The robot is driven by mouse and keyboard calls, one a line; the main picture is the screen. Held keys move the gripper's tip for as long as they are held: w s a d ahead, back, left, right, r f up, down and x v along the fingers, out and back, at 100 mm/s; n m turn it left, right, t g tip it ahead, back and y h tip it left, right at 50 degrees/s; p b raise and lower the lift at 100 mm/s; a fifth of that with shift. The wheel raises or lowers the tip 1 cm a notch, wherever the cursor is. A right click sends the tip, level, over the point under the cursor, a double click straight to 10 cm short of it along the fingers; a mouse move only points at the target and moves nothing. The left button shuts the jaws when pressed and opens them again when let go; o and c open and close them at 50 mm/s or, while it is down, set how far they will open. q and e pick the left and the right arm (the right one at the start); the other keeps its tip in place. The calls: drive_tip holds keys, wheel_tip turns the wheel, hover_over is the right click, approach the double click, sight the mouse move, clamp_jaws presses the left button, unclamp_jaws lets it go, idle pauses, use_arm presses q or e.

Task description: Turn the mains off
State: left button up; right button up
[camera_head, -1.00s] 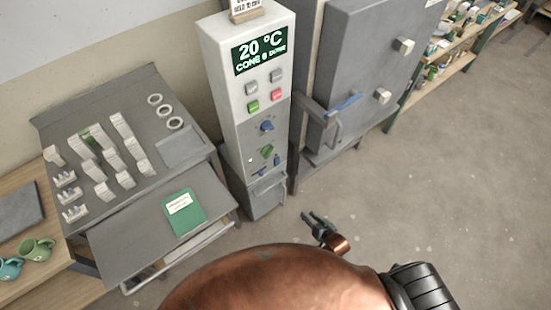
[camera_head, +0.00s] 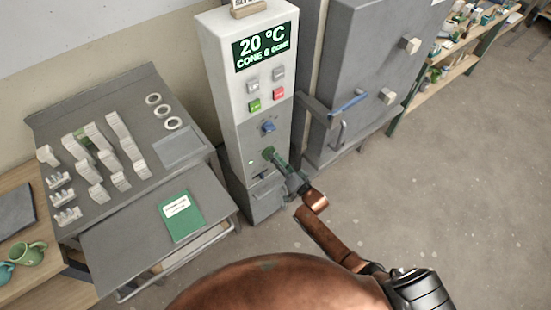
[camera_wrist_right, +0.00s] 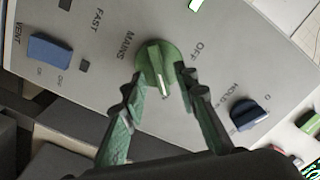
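The green round mains knob (camera_wrist_right: 152,58) sits on the grey control panel (camera_wrist_right: 95,75), between the words MAINS and OFF. Its white pointer line faces down the picture, towards my palm. My right gripper (camera_wrist_right: 158,76) has its fingers spread, one on each side of the knob, with the tips at its edges. A gap shows between each finger and the middle ridge; I cannot tell whether the tips touch the rim. In the head view my right gripper (camera_head: 274,158) reaches the lower front of the kiln controller (camera_head: 228,100) and covers most of the knob. My left gripper is not in view.
A dark blue knob (camera_wrist_right: 250,114) marked HOLD and a blue vent switch (camera_wrist_right: 48,50) flank the mains knob. The controller's display (camera_head: 265,47) reads 20 °C. A grey kiln (camera_head: 365,70) stands to the right, and a sloped desk with a green book (camera_head: 180,217) to the left.

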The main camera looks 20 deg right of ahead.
drive_tip(key=shift+w+a, duration=0.15)
drive_tip(key=shift+w, duration=0.2)
drive_tip(key=shift+c, duration=0.5)
clamp_jaws()
